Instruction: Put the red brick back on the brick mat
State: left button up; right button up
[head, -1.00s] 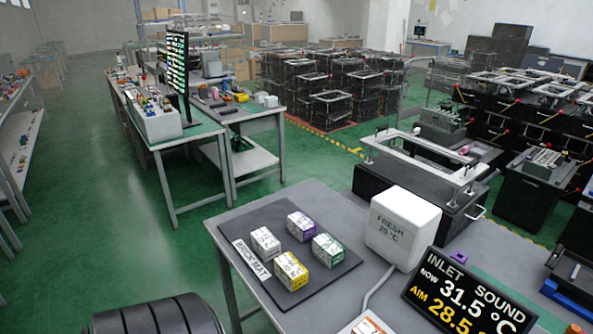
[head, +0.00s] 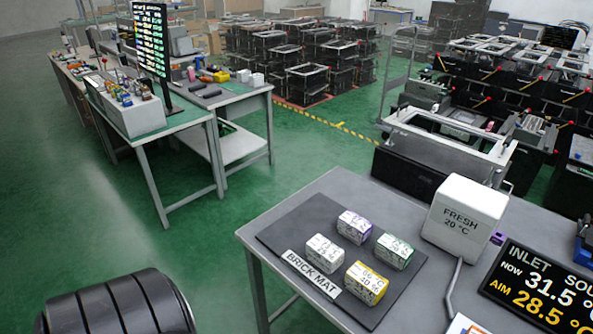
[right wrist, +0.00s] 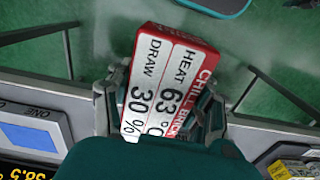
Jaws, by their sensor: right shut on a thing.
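My right gripper (right wrist: 160,108) is shut on the red brick (right wrist: 168,72), with one finger on each side of it. The brick is red with a white label reading heat 63 and draw 30 %. It is held near the edge of a grey table, with green floor behind it in the right wrist view. The dark brick mat (head: 282,233) lies on the grey table in the head view. A white brick (head: 324,247), a purple-topped brick (head: 355,226), a green brick (head: 394,251) and a yellow brick (head: 366,283) stand on it. Neither gripper shows in the head view.
A white box (head: 465,215) marked FRESH 20 °C stands right of the mat, with a grey cable beside it. A black display (head: 545,293) reading 31.5 and 28.5 is at the lower right. The mat has bare room around its bricks.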

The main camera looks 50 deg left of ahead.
aim_at(320, 212)
jog(key=j, duration=0.95)
jog(key=k+j, duration=0.15)
jog(key=j, duration=0.8)
jog(key=j+z, duration=0.1)
jog(key=j, duration=0.85)
jog(key=i+j, duration=0.2)
jog(key=j, duration=0.15)
jog(key=i+j, duration=0.15)
jog(key=j, duration=0.2)
jog(key=i+j, duration=0.2)
jog(key=j, duration=0.15)
jog(key=i+j, duration=0.15)
jog(key=j, duration=0.2)
jog(key=z, duration=0.05)
